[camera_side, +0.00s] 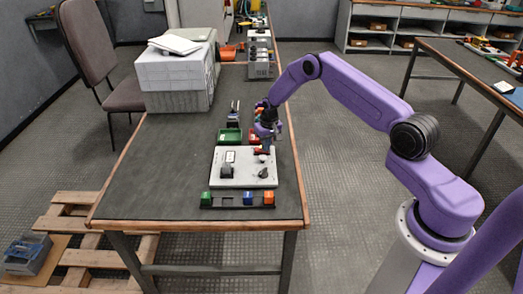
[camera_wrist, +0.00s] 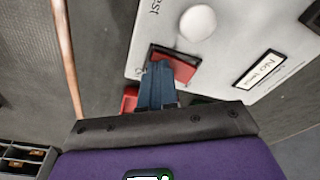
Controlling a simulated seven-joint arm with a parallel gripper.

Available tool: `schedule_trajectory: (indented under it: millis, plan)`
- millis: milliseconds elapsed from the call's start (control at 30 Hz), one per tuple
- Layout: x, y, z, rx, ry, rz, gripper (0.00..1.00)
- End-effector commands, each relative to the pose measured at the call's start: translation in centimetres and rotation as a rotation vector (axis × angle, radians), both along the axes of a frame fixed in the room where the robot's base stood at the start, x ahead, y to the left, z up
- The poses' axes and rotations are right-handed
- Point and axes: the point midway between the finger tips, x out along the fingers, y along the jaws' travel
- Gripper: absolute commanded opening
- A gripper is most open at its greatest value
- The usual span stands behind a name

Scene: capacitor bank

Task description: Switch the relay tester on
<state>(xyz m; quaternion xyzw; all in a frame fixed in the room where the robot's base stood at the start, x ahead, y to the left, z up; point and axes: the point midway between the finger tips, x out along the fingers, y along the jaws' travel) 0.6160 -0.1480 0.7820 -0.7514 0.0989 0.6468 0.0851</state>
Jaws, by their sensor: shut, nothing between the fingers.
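The relay tester appears to be the white panel (camera_side: 240,180) near the front end of the table. In the wrist view its white face (camera_wrist: 225,62) carries a red switch (camera_wrist: 183,67) in a black frame, a round white knob (camera_wrist: 198,22) and a label (camera_wrist: 259,69). My gripper (camera_side: 264,147) is at the panel's far right edge. In the wrist view my gripper (camera_wrist: 160,68) is shut and empty, its blue-grey fingertips overlapping the left part of the red switch. I cannot tell whether they touch it. The fingers hide part of the switch, and its position is unclear.
A green bin (camera_side: 229,136) and a red bin (camera_side: 253,134) stand just behind the panel. A black holder (camera_side: 228,205) with coloured blocks lies in front of it. White boxes (camera_side: 178,76) stand at the back left.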

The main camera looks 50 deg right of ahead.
Motion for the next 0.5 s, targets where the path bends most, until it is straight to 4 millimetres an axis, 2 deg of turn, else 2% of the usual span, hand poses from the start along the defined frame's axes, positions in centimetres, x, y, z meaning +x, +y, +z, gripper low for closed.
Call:
schedule_trajectory:
  millis: [500]
  plan:
    - [0.1,0.0,3.1,0.0,-0.001,0.0,0.0]
